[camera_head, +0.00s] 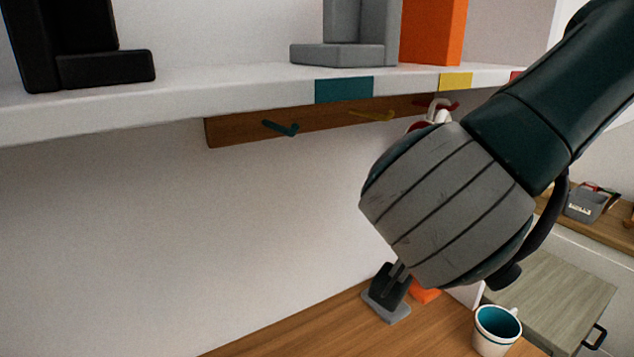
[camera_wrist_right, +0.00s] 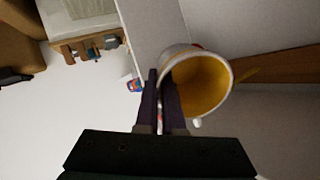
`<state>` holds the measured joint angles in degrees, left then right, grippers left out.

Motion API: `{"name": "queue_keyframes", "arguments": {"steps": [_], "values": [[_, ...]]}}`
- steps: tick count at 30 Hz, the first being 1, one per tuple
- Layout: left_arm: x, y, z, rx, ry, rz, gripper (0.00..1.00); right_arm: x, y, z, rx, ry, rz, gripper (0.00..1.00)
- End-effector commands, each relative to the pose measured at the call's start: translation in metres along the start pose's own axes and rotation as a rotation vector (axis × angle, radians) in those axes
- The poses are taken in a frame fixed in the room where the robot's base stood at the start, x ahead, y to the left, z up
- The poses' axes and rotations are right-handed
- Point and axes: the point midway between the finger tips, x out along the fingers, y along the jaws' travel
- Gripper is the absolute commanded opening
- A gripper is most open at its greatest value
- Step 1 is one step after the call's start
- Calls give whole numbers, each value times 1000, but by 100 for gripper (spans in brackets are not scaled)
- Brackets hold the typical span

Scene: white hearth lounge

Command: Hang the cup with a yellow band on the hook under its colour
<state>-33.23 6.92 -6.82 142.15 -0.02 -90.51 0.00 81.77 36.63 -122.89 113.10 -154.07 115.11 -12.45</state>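The white cup with a yellow inside (camera_wrist_right: 208,88) fills the middle of the right wrist view. My right gripper (camera_wrist_right: 161,80) has its fingers close together across the near wall of this cup, one seemingly inside the rim. Its outer band is not visible. In the head view my right wrist hides this cup and gripper. My left gripper is not in view.
The teal hook (camera_head: 281,128) is empty under a teal label (camera_head: 343,89). A red-and-white thing, partly hidden, is at the red hook (camera_head: 441,106). A white cup with teal inside (camera_head: 497,329) stands on the wooden top below. Bookends stand on the shelf (camera_head: 230,83).

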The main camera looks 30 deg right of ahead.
Motion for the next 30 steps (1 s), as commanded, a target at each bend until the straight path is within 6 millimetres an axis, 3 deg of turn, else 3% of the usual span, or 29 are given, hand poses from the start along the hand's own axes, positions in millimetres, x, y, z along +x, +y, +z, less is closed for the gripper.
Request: {"name": "queue_keyframes", "arguments": {"steps": [16,30], "values": [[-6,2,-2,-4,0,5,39,0,-2,-7,-8,16,-31,0],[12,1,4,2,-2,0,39,14,-24,2,-6,17,-31,0]]}}
